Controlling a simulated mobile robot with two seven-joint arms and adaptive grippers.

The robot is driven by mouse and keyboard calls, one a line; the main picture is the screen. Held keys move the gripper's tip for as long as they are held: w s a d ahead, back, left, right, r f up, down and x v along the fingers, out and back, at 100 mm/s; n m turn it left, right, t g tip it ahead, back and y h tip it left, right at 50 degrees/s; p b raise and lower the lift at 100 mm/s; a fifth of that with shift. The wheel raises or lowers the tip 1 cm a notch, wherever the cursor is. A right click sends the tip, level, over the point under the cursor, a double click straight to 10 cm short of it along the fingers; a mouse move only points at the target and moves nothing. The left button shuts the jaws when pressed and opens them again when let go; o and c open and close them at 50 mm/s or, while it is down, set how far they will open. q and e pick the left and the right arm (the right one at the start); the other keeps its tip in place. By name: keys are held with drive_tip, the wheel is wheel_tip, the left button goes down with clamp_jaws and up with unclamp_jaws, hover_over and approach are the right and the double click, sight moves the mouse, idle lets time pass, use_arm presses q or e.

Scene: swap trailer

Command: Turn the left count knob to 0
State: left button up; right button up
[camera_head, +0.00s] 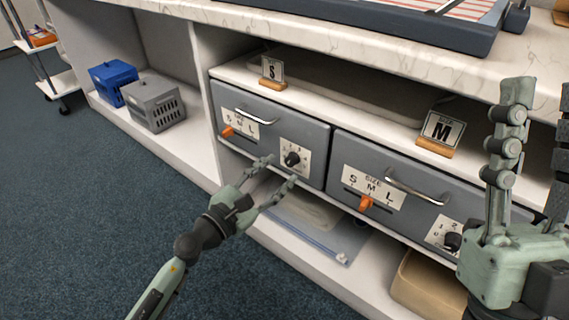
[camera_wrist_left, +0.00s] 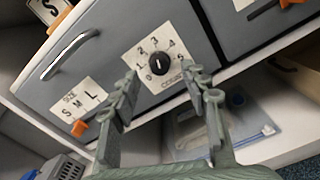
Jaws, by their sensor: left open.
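The left count knob (camera_head: 292,158) is a round black knob on a white numbered plate, at the right of the left grey drawer's front (camera_head: 262,128). In the left wrist view the knob (camera_wrist_left: 158,64) sits just beyond my fingertips, with numbers around it; which number it points to is too small to tell. My left gripper (camera_head: 281,170) is open and empty, its fingertips just in front of and below the knob, apparently apart from it. My right gripper (camera_head: 541,92) is raised at the right edge, fingers apart and empty, partly cut off.
The right drawer has its own count knob (camera_head: 453,241), a handle (camera_head: 418,188) and an orange size slider (camera_head: 366,203). The left drawer has a handle (camera_head: 256,116) and orange slider (camera_head: 227,132). Below are a clear pouch (camera_head: 318,228) and a tan bin (camera_head: 428,285). Open floor lies left.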

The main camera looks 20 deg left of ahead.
sight(291, 161)
use_arm(q)
drive_tip(key=shift+x, duration=1.5)
clamp_jaws()
